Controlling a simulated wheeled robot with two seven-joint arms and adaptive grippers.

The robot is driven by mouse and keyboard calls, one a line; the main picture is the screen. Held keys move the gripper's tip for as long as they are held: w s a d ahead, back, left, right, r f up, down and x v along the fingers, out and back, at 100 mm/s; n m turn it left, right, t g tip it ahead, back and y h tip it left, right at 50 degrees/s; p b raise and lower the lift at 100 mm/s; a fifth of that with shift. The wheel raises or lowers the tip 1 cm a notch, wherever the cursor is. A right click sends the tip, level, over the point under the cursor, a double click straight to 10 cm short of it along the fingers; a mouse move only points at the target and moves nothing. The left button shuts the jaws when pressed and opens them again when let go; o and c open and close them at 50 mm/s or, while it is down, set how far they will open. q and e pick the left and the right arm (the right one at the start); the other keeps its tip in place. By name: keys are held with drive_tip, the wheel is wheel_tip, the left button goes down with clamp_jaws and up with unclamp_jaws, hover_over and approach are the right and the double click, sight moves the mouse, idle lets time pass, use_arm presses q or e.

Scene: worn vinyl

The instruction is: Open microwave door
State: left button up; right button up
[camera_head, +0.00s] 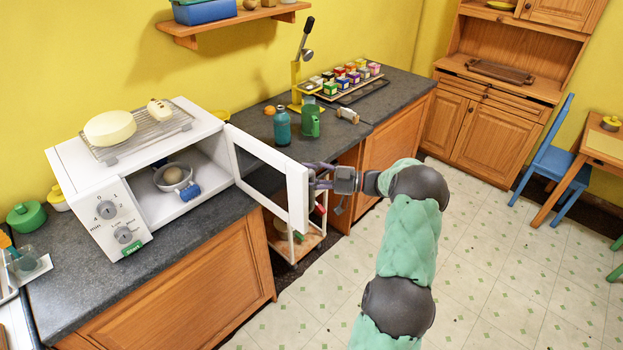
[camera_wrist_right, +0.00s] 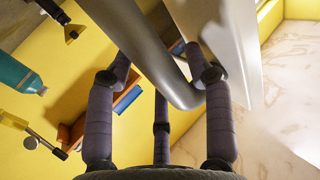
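The white microwave (camera_head: 72,169) stands on the dark counter at the left. Its door (camera_head: 266,172) is swung wide open toward the room, so the inside shows. A pot (camera_head: 160,180) with a round item and a blue handle is inside. My right gripper (camera_head: 316,178) is at the door's free edge, on its outer side. In the right wrist view, the grey door handle (camera_wrist_right: 160,62) crosses close in front of the tips of my spread right fingers (camera_wrist_right: 160,75). The fingers look apart, not closed around the handle; contact is unclear. My left gripper is not in view.
A lever press (camera_head: 297,85) and a tray of small boxes (camera_head: 348,82) are further back. A small wooden shelf unit (camera_head: 298,243) is below the door.

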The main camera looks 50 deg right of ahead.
drive_tip(key=shift+v, duration=0.75)
drive_tip(key=v, duration=1)
drive_tip(key=shift+s+d+f, duration=0.2)
drive_tip(key=shift+s, duration=0.1)
